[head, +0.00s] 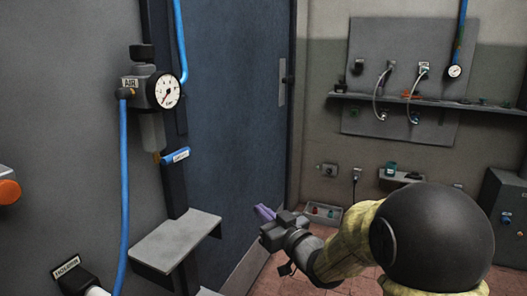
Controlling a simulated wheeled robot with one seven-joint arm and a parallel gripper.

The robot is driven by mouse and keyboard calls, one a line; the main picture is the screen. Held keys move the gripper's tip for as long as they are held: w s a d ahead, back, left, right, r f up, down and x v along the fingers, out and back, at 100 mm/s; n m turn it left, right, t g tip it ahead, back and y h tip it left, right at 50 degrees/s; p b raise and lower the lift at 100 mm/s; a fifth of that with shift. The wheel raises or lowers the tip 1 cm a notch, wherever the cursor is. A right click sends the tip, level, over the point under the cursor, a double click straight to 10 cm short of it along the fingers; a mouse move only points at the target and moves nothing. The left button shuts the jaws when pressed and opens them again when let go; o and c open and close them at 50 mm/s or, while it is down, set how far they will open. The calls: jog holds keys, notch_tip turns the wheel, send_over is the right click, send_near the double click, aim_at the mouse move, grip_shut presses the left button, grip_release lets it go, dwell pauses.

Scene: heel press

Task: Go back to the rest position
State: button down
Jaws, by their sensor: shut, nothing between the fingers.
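My gripper (265,212) is at the end of my arm, in the lower middle of the head view. Its purple fingers point up and to the left, and they are shut with nothing between them. It is in front of the lower part of a dark blue door (235,110), apart from the grey shelf plate (176,238) to its left. My arm's dark round joint and yellowish sleeve fill the lower right and hide part of the floor.
An air regulator with a gauge (167,91) and a blue hose (124,190) is on the left wall. An orange knob (8,191) is at the left edge. A wall shelf (430,103) is at the back. A tray (322,214) sits low behind my gripper. A grey cabinet (503,215) stands right.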

jog(key=s+d+f+m+g+h+p, duration=0.2)
jog(key=s+d+f+m+g+h, duration=0.35)
jog(key=d+f+h, duration=0.55)
jog(key=s+d+f+m+g+p, duration=0.15)
jog(key=s+g, duration=0.25)
jog(key=s, duration=0.5)
jog(key=s+d+f+g+p, duration=0.1)
jog(key=s+d+g+p, duration=0.15)
jog(key=s, duration=0.55)
notch_tip(320, 180, up, 37)
jog(key=p, duration=3.6)
jog(key=shift+d+g, duration=0.25)
jog(key=shift+g, duration=0.05)
jog(key=shift+f, duration=0.1)
